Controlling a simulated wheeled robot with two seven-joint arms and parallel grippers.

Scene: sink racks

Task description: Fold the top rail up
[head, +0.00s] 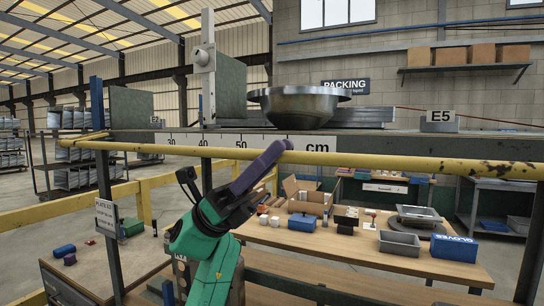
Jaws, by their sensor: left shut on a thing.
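The top rail (400,164) is a long yellow bar with worn dark patches near its right end. It runs across the front of the rack, just below the shelf's front edge, and is roughly level in the head view. My left gripper (272,156), with purple fingers on a dark and green wrist, reaches up from below and is shut on the rail near the middle of the picture. The fingers hide a short piece of the rail. My right gripper is not in view.
Dark rack posts (109,225) stand left and right. Behind, a wooden packing table (340,246) carries boxes and trays.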

